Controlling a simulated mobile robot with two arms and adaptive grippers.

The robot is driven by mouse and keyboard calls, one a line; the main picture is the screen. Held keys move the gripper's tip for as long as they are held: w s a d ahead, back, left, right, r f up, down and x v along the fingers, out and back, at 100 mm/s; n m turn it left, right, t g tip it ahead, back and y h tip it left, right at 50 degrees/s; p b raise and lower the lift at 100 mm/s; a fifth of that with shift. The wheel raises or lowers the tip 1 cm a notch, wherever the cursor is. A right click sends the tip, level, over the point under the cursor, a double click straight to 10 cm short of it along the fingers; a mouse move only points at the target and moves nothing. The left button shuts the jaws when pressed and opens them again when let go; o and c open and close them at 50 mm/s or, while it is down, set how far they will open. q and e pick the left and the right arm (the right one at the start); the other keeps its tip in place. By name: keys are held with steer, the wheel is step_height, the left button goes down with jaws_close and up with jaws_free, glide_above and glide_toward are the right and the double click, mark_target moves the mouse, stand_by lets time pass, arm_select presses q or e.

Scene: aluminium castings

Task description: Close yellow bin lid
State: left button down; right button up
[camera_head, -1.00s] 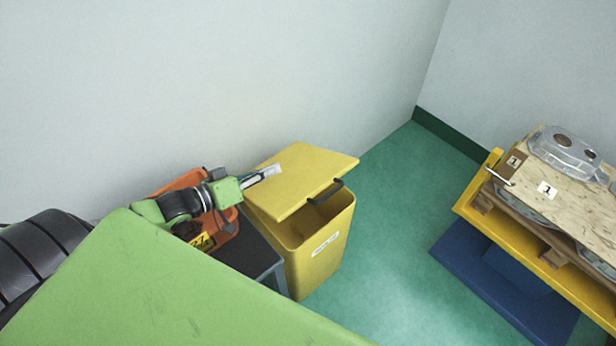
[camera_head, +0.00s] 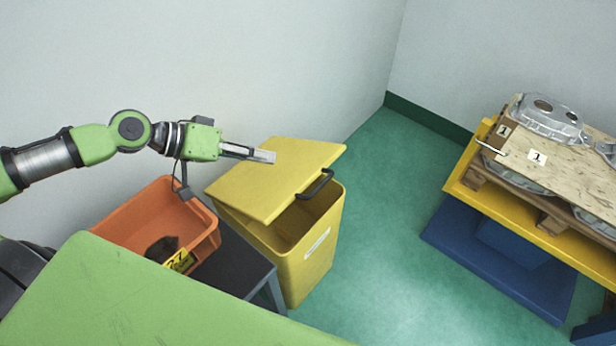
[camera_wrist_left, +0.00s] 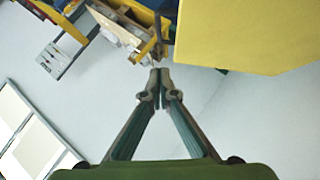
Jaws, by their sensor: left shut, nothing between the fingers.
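The yellow bin (camera_head: 312,262) stands on the green floor with a white label on its front. In the left wrist view the closed fingertips (camera_wrist_left: 159,75) are beside the lid (camera_wrist_left: 235,35), which fills the upper right. My right gripper is not in view.
An orange crate (camera_head: 150,213) with a dark part and a yellow tag sits on a dark table (camera_head: 232,262) left of the bin. At the right, a yellow-framed platform (camera_head: 463,184) bears a wooden board and metal castings (camera_head: 548,112). Green floor between is clear.

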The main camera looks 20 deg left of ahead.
arm_select(q)
steer(key=shift+b+x, duration=0.55)
steer(key=shift+x, duration=0.6)
steer(key=p, duration=0.1)
glide_above(309, 178)
steer(key=s+a, duration=0.1)
steer(key=f, duration=0.4)
steer(key=shift+s, duration=0.2)
steer(key=shift+s+d+f+p, duration=0.25)
steer(key=shift+d+f, duration=0.1)
steer(key=shift+f, duration=0.15)
steer(key=shift+s+d+f+p, duration=0.15)
steer(key=shift+d+f+p, duration=0.15)
steer(key=shift+f, duration=0.25)
steer(key=shift+s+d+f, duration=0.15)
steer(key=shift+d+f, duration=0.2)
steer(key=shift+f, duration=0.2)
